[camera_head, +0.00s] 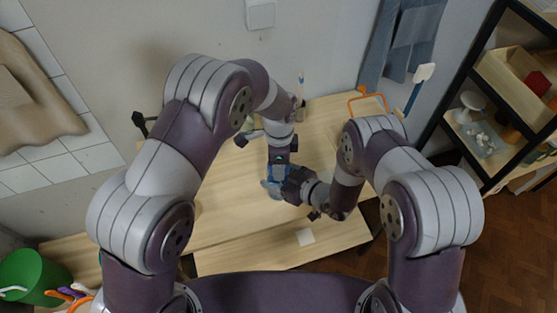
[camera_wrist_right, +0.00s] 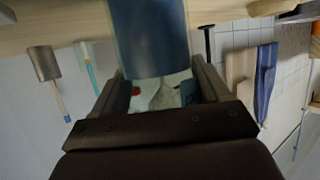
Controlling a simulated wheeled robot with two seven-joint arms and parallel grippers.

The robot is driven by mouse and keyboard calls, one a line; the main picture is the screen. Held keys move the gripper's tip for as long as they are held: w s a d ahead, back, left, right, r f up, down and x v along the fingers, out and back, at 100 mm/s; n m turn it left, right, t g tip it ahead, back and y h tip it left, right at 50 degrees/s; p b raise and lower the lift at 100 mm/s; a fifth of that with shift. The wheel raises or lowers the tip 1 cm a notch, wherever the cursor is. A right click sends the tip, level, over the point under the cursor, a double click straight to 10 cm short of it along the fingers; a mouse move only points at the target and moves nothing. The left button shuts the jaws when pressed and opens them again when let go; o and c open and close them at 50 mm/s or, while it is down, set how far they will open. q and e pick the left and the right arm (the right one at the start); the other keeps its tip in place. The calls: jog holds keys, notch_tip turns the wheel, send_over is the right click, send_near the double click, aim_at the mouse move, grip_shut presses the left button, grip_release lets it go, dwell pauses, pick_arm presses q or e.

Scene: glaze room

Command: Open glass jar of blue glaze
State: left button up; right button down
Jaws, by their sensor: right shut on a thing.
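A blue glass jar (camera_head: 273,188) stands on the wooden table, partly hidden by my grippers. It also fills the space between the fingers in the right wrist view (camera_wrist_right: 150,38). My right gripper (camera_head: 285,184) comes in from the right and is shut on the jar's side. My left gripper (camera_head: 279,163) points down over the top of the jar. Its fingers are too small and covered to show whether they are open or shut. The jar's lid cannot be made out.
The wooden table (camera_head: 235,220) has bare room left of the jar and in front. An orange-framed item (camera_head: 367,103) is at the back right. A black shelf rack (camera_head: 470,100) stands right, a green bucket (camera_head: 35,277) left.

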pick_arm(q)
jog(key=shift+w, duration=0.1)
jog(key=o, duration=1.2)
jog(key=shift+c, duration=0.2)
